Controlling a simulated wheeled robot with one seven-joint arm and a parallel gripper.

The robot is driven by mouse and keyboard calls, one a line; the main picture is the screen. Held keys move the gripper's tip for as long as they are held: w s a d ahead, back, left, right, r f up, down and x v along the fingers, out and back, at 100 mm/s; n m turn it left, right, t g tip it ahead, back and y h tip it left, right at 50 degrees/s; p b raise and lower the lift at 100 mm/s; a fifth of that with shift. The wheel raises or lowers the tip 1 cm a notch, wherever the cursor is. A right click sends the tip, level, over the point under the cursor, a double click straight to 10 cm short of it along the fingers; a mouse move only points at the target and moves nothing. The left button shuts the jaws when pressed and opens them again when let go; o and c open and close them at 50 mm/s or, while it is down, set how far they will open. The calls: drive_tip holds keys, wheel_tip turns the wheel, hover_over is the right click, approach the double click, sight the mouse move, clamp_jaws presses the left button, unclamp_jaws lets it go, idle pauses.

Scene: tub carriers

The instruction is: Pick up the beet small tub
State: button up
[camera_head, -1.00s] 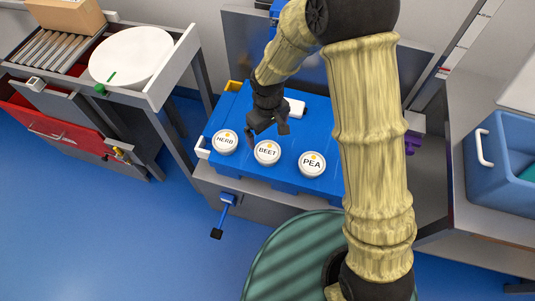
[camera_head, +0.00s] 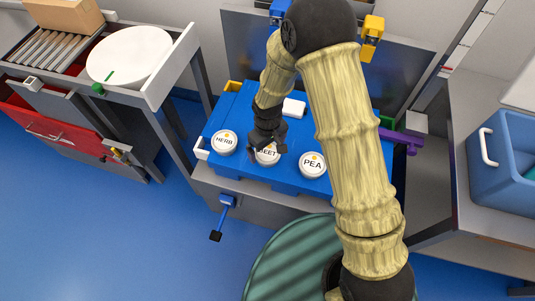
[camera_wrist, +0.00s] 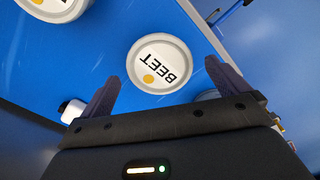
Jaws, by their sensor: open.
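The beet small tub (camera_head: 268,158) is a round white tub with a lid marked BEET and an orange dot. It sits on the blue carrier (camera_head: 240,110) between the herb tub (camera_head: 224,142) and the pea tub (camera_head: 312,165). My gripper (camera_head: 268,148) is over the beet tub and hides part of its lid in the head view. In the wrist view the beet tub (camera_wrist: 159,63) lies ahead of and between the two spread fingers of my gripper (camera_wrist: 165,85). The fingers are open and empty.
A small white block (camera_head: 293,107) lies on the carrier behind the tubs. A purple handle (camera_head: 400,138) is at the right. A round white board (camera_head: 130,54) stands on the left table. A blue bin (camera_head: 505,165) is at the far right.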

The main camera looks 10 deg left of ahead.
sight(268, 151)
wheel_tip(268, 151, down, 4)
drive_tip(key=shift+w+f+b, duration=0.1)
drive_tip(key=shift+w+b, duration=0.05)
drive_tip(key=shift+b, duration=0.2)
drive_tip(key=c, duration=1.1)
